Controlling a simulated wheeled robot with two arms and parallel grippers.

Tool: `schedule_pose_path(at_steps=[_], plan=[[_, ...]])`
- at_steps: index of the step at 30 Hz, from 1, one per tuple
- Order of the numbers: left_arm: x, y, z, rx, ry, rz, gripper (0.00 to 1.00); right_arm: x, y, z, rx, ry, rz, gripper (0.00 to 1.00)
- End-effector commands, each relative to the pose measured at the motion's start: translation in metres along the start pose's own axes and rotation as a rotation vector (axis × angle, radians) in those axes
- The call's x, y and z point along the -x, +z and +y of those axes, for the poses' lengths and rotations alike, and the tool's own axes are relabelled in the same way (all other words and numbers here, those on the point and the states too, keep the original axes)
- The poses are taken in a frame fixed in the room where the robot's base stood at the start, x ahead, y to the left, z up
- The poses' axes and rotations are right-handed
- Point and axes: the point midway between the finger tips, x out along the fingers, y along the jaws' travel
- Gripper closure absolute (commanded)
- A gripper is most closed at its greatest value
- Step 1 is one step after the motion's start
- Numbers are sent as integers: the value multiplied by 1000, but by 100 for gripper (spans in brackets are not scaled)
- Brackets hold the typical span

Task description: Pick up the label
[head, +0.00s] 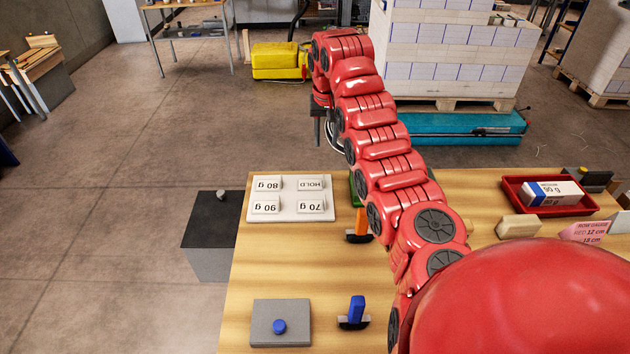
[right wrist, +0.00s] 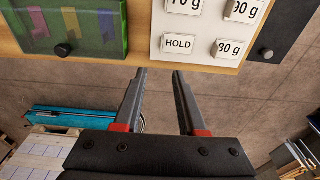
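Four small white label blocks stand on a white board (head: 290,213) at the table's far left: "80 g" (head: 268,184), "HOLD" (head: 310,183), "90 g" (head: 265,206) and "70 g" (head: 311,205). Their print is upside down in the head view. My right gripper (right wrist: 159,75) is open and empty in the right wrist view, its two fingers apart and pointing toward the board's edge near the "HOLD" label (right wrist: 179,43). In the head view it hangs beyond the table's far edge, partly hidden by my right arm. My left gripper is not in view.
A green see-through case (right wrist: 75,28) lies beside the board. A dark-topped box (head: 212,225) stands left of the table. Orange (head: 361,224) and blue (head: 356,309) handled tools, a grey plate (head: 266,335) and a red tray (head: 512,187) are on the table.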

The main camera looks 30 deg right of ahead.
Motion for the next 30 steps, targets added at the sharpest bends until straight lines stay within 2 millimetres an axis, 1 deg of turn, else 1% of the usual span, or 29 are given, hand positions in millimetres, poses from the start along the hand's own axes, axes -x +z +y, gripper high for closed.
schedule_pose_path(at_steps=[1,4,6,8,9,12,15,17,20,24,27,30], plan=[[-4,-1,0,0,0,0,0,-8,1,-2,2,-3,-5,60],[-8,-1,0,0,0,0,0,-26,0,-2,1,-3,-1,60],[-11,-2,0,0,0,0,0,-42,1,-2,2,-2,-4,60],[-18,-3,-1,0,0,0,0,-52,1,0,0,1,-6,60],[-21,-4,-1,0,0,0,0,-60,1,0,0,1,-5,60],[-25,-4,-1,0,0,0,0,-77,1,0,0,1,-6,60],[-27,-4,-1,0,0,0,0,-87,0,0,0,0,-1,60],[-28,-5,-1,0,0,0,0,-89,0,0,0,0,0,60],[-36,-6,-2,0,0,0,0,-96,1,0,0,1,-3,60],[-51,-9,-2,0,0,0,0,-116,5,-3,2,1,-5,60],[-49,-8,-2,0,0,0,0,-129,4,-3,2,2,-3,60],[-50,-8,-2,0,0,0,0,-137,3,-3,2,1,1,60]])
